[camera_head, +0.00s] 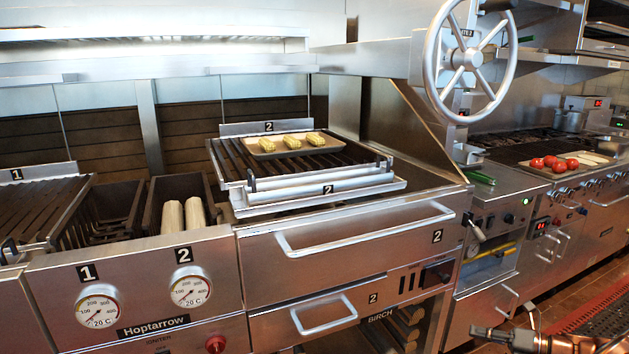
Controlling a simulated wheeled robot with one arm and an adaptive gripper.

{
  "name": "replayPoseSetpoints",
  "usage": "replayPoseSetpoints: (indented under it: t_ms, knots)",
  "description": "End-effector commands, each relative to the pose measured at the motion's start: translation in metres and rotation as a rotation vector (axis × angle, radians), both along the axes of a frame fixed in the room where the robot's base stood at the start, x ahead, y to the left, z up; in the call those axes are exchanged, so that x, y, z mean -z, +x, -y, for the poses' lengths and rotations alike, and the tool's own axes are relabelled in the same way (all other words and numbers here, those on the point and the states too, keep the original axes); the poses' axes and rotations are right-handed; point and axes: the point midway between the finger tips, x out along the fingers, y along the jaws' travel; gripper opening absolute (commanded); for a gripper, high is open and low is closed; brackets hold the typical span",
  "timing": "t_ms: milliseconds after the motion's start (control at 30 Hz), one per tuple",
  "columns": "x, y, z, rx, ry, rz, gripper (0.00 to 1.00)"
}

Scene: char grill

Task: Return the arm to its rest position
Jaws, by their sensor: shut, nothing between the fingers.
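A grill grate marked 2 (228,165) carries a tray (262,153) with three yellow-green pieces. A large handwheel (429,62) stands at upper right. Drawer handles (365,233) jut from the front. A tray with tomatoes (551,162) lies on the far range.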

Motion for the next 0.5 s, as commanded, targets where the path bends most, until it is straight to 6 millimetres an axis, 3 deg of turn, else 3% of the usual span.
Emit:
replayPoseSetpoints:
  t_ms: [233, 500]
  knots:
    - [-0.037, 0.01, -0.064, -0.165, -0.106, 0.11, 0.0]
    - [-0.085, -0.002, -0.169, -0.452, -0.284, 0.308, 0.0]
